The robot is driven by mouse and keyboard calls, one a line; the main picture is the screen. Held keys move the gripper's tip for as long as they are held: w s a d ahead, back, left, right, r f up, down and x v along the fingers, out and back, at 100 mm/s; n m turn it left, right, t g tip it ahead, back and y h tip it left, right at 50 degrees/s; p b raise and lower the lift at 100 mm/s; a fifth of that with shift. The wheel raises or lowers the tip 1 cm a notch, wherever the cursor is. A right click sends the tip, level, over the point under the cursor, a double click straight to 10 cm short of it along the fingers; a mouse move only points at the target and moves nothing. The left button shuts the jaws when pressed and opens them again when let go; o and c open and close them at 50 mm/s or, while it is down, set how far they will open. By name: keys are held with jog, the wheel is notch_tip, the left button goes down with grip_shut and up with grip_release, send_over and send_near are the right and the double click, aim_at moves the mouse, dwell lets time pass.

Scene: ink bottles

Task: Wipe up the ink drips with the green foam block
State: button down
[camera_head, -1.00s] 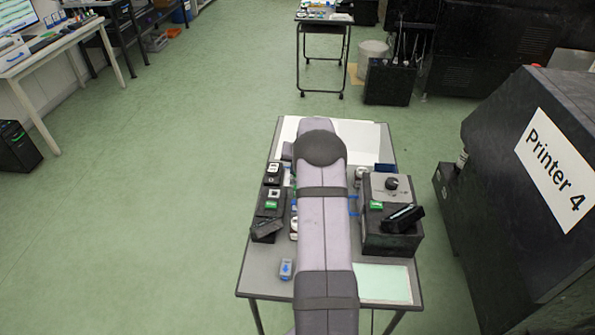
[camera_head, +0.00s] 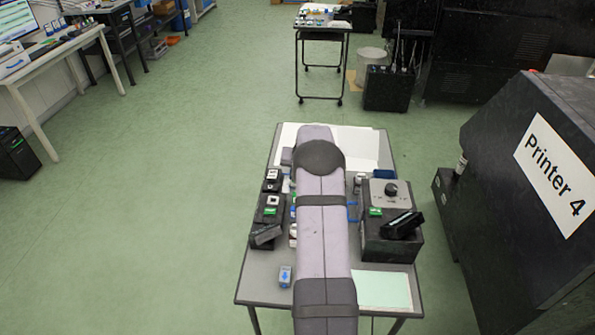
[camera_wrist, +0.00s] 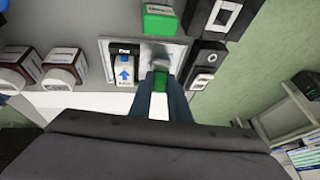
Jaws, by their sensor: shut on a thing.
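In the wrist view my gripper (camera_wrist: 161,98) is shut on the green foam block (camera_wrist: 160,81), which shows between its two dark fingers. The block is over or at a light, grey-rimmed tray or panel (camera_wrist: 107,50); I cannot tell whether it touches the surface. A pale, blurred smear (camera_wrist: 157,54) lies just beyond the block and may be ink drips. In the head view my arm hides the gripper and block.
A black-and-white box with a blue arrow (camera_wrist: 124,66) stands close left of the block. A green labelled box (camera_wrist: 160,20) is beyond it, and dark devices (camera_wrist: 205,65) are close right. In the head view, black units (camera_head: 391,225) flank my arm on the table.

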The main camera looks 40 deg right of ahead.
jog(key=shift+s+a, duration=0.65)
jog(key=shift+w+d, duration=0.1)
jog(key=shift+w+d+f, duration=0.1)
jog(key=shift+w+d, duration=1.2)
jog(key=shift+d, duration=0.05)
jog(key=shift+r+p, duration=1.55)
jog(key=shift+r, duration=1.5)
notch_tip(320, 180, up, 3)
jog(key=shift+p, duration=0.95)
